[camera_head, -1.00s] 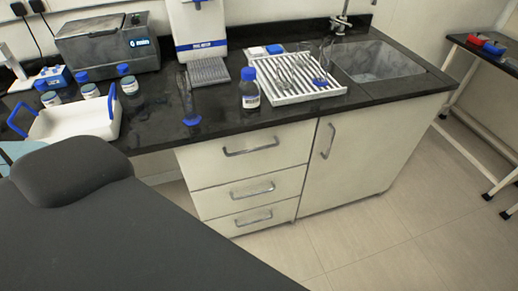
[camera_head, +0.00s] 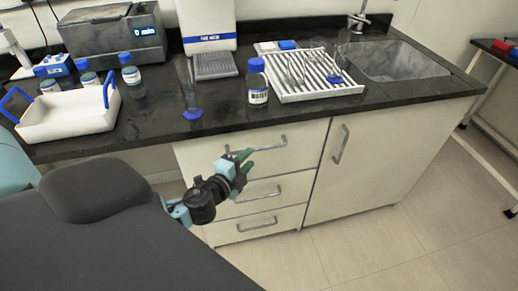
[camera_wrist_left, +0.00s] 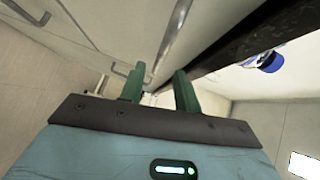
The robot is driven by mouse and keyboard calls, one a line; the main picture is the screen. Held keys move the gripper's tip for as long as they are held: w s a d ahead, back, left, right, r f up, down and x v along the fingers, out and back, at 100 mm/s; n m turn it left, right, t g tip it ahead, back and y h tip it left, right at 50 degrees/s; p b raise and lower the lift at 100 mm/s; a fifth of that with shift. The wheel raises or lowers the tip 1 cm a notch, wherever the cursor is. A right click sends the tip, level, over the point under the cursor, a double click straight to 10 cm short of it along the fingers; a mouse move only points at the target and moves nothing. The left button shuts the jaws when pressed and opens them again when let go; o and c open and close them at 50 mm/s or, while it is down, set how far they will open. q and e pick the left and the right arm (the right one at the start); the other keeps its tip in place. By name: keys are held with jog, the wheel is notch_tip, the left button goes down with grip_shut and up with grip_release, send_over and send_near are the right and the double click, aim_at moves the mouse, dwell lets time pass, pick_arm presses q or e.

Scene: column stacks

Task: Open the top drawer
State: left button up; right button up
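The top drawer (camera_head: 210,154) is the uppermost of three white drawers under the black counter, and it looks shut. Its metal bar handle (camera_head: 268,146) runs across the front. My left gripper (camera_head: 245,160) is in front of this drawer, its green fingers near the left end of the handle. In the left wrist view the two fingers (camera_wrist_left: 160,88) stand apart, so the gripper is open. A metal bar, apparently the top handle (camera_wrist_left: 177,40), runs towards the gap between them. I cannot tell whether they touch it. My right gripper is not in view.
The black counter (camera_head: 330,117) overhangs the drawers; its edge (camera_wrist_left: 235,42) is close to the left gripper. A blue-capped bottle (camera_head: 258,92) and a blue-based glass cylinder (camera_head: 190,95) stand near the front edge. A cupboard (camera_head: 380,155) is right of the drawers. The floor in front is clear.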

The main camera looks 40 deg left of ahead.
aim_at(257, 150)
pick_arm(q)
jog(key=shift+w+a+f, duration=0.1)
jog(key=shift+w+f, duration=0.05)
jog(key=shift+w, duration=1)
jog(key=shift+w+a+f, duration=0.1)
jog(key=shift+w+f, duration=0.1)
jog(key=shift+w, duration=0.9)
jog(key=shift+w+f, duration=0.15)
jog(key=shift+w, duration=1)
grip_shut()
